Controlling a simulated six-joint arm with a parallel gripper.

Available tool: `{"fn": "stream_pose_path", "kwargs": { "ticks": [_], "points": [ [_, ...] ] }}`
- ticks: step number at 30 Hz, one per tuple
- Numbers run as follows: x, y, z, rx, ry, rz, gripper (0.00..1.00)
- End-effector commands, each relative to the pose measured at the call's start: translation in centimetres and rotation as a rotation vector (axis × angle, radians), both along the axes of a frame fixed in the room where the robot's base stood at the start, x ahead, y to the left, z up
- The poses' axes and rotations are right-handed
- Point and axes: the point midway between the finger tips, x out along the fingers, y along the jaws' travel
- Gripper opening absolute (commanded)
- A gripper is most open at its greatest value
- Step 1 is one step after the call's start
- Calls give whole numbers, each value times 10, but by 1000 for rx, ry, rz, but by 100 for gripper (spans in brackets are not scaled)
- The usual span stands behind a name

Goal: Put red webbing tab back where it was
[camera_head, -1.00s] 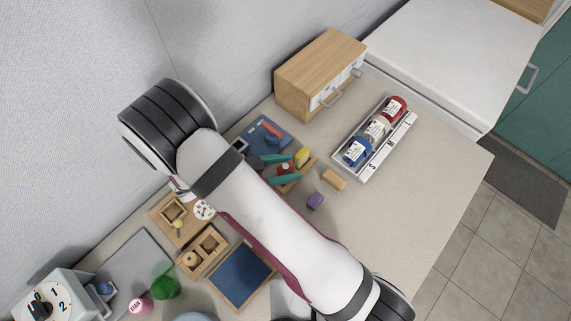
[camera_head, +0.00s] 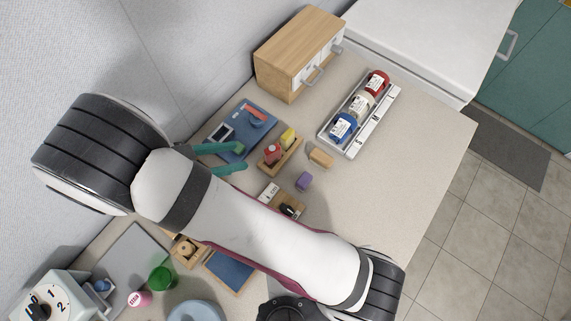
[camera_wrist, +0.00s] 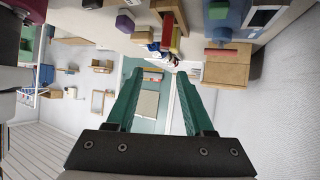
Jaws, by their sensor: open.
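The red webbing tab (camera_head: 256,114) is a short orange-red strip on the blue board (camera_head: 262,105), near the board's far end. It appears to stick up from the board; in the wrist view it shows as a red bar (camera_wrist: 221,51) in front of the wooden cabinet. A dark framed piece (camera_head: 220,135) and a green block (camera_head: 238,150) are also on the board. My gripper (camera_head: 245,156) has two teal fingers, open and empty, over the board's near end and apart from the tab. The fingers also show in the wrist view (camera_wrist: 160,72). My arm hides part of the table.
A wooden tray (camera_head: 291,157) with red and yellow blocks stands right of the fingers. A purple block (camera_head: 304,181) and a tan block (camera_head: 320,158) lie beyond. A bottle rack (camera_head: 355,148) and wooden cabinet (camera_head: 283,58) stand behind. The table's right side is clear.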

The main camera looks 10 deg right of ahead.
Motion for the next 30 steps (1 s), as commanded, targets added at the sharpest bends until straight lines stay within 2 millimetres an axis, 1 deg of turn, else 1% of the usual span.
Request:
{"fn": "stream_pose_path", "kwargs": {
  "ticks": [2,4,5,6,8,9,11,12,13,15,18,21,30],
  "points": [
    [-1,-29,21,45,144,-54,53],
    [-14,-69,47,154,366,-93,53],
    [-24,-86,58,226,468,-94,53],
    [-40,-107,71,339,591,-71,53],
    [-67,-129,85,530,722,12,53],
    [-84,-138,92,652,769,96,53],
    [-107,-144,99,803,784,243,53],
    [-118,-144,101,875,768,344,53],
    [-124,-144,102,911,749,415,53],
    [-133,-141,103,959,700,544,53],
    [-138,-137,104,976,655,646,53],
    [-138,-136,103,976,650,669,53],
    [-138,-136,104,975,653,669,53]
  ]
}}
